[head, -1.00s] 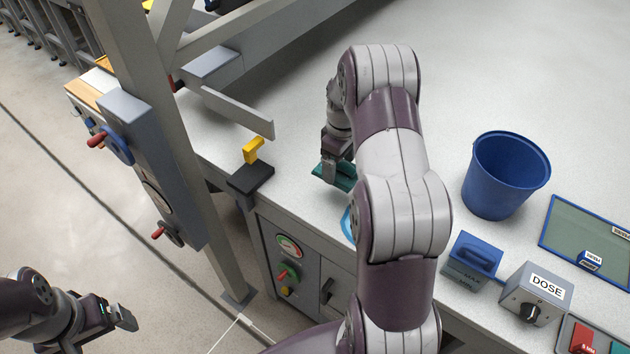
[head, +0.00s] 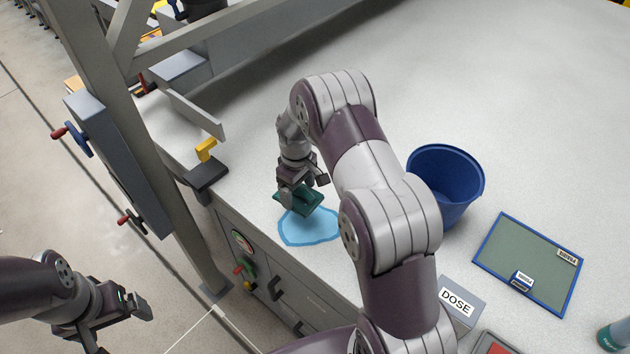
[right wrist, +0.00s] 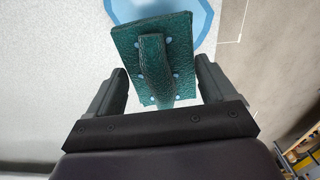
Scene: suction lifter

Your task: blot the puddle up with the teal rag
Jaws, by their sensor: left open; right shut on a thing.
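The teal rag (head: 303,202) is a flat pad with a raised grip strip. My right gripper (head: 301,182) is shut on that strip, which shows between the fingers in the right wrist view (right wrist: 154,65). The puddle (head: 308,232) is a light blue patch with a darker blue outline on the table near its front edge. The rag overlaps the puddle's far part in the head view; whether it touches the surface I cannot tell. The puddle also shows past the rag in the right wrist view (right wrist: 203,22). My left gripper (head: 140,306) is open and empty, over the floor at left.
A blue bucket (head: 446,184) stands right of my right arm. A blue-edged green board (head: 525,262) lies further right, and a DOSE box (head: 459,302) is near the front. A yellow-and-black clamp (head: 206,165) and a grey post stand left. The table behind is clear.

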